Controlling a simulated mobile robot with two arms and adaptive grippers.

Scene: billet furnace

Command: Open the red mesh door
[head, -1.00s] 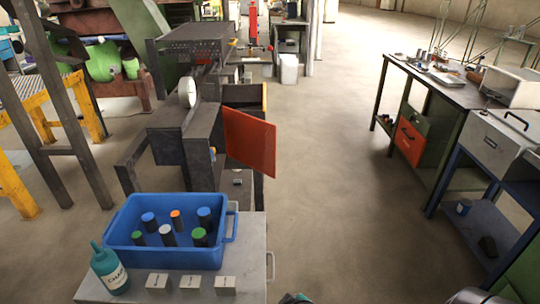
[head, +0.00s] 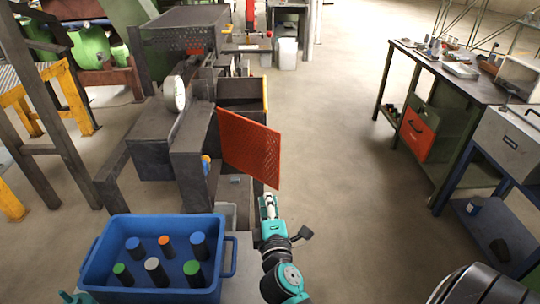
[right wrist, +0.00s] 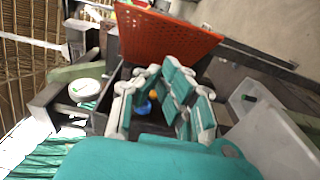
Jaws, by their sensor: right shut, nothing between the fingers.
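The red mesh door (head: 248,145) stands angled out from the dark furnace machine (head: 197,150) in the middle of the head view. It also shows at the top of the right wrist view (right wrist: 165,36). My right gripper (head: 268,200) is teal and white, just below the door's lower right corner. I see no clear contact with the door. In the right wrist view its fingers (right wrist: 168,78) come together just below the door's lower edge, with nothing held.
A blue bin (head: 152,286) with several coloured-top cylinders stands at the front left. A round white gauge (head: 175,94) is on the machine. Right of the door the floor (head: 345,160) is clear up to the workbench (head: 470,88).

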